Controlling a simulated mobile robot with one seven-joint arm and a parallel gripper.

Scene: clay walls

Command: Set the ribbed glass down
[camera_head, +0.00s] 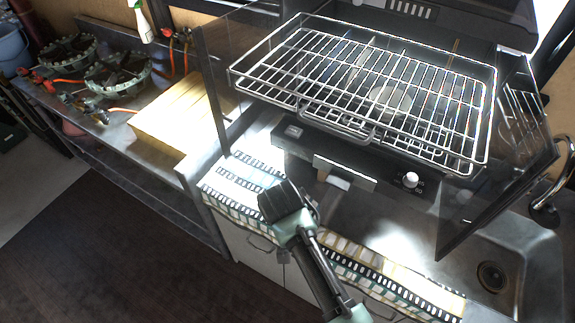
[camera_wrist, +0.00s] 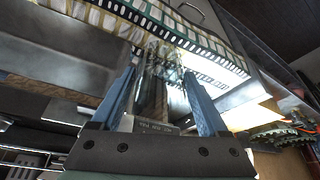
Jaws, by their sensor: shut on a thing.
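My gripper (camera_head: 284,202) is above the front part of the counter, over a black-and-white patterned strip (camera_head: 236,180). In the head view its dark body hides the fingers, and I cannot make out the glass there. In the wrist view the gripper (camera_wrist: 160,76) has its two blue fingers on either side of a clear ribbed glass (camera_wrist: 161,62). The fingers are shut on it. The patterned strip shows behind the glass in the wrist view (camera_wrist: 110,14). I cannot tell how far the glass is above the counter.
An oven with a wire rack (camera_head: 370,85) and open glass doors stands behind my gripper. A sink (camera_head: 500,270) is at the right. A yellowish board (camera_head: 180,115) and gas burners (camera_head: 118,70) are on the left bench. The strip left of my gripper looks clear.

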